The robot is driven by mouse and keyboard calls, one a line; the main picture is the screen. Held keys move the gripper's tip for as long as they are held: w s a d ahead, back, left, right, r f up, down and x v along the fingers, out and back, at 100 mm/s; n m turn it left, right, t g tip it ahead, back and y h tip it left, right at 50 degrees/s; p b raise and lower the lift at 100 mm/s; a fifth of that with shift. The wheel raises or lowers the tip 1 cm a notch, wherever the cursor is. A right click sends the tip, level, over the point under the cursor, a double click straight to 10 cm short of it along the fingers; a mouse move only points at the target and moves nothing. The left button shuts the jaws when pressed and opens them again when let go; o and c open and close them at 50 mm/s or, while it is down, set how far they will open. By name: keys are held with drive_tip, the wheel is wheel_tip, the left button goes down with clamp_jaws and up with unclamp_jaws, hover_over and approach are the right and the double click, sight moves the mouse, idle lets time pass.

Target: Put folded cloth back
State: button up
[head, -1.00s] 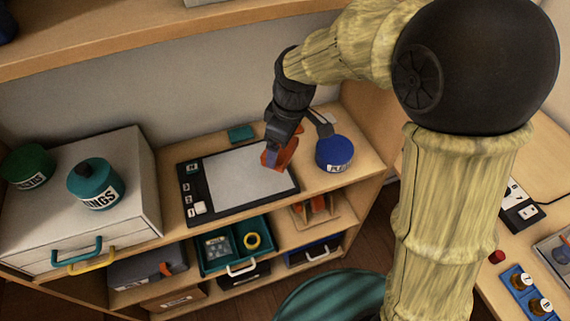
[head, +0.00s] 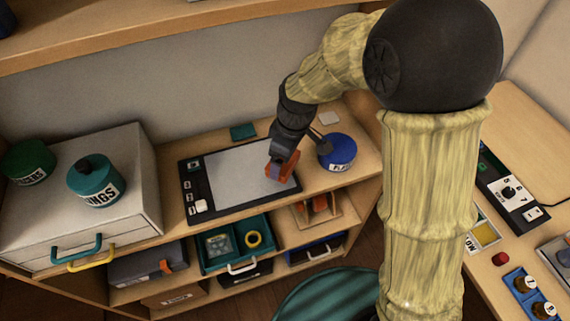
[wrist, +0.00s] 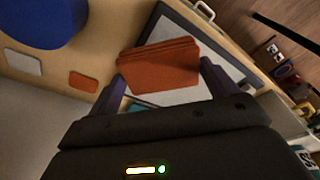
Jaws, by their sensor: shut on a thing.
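The folded cloth (wrist: 160,66) is a rust-orange, layered pad. It is held between the two fingers of my gripper (wrist: 163,78), which is shut on it. In the head view the cloth (head: 279,175) shows below my gripper (head: 282,160), over the right part of a grey board with a dark frame (head: 235,176). Whether the cloth touches the board is not clear. A small flat orange patch (wrist: 83,81) lies on the shelf top beside the board in the wrist view.
A blue round tin (head: 337,151) stands close to the right of my gripper. A white square (head: 329,118) and a teal square (head: 243,132) lie along the back. A drawer box (head: 130,215) with round tins stands left. Open cubbies with trays (head: 237,244) are below.

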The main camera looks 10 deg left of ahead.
sight(292, 162)
drive_tip(key=shift+f, duration=1.9)
drive_tip(key=o, duration=0.8)
drive_tip(key=shift+r, duration=0.1)
drive_tip(key=r, duration=0.4)
drive_tip(key=d+r, duration=0.1)
drive_tip(key=r, duration=0.6)
drive_tip(key=shift+s+d+r, duration=0.25)
drive_tip(key=shift+d+r, duration=0.15)
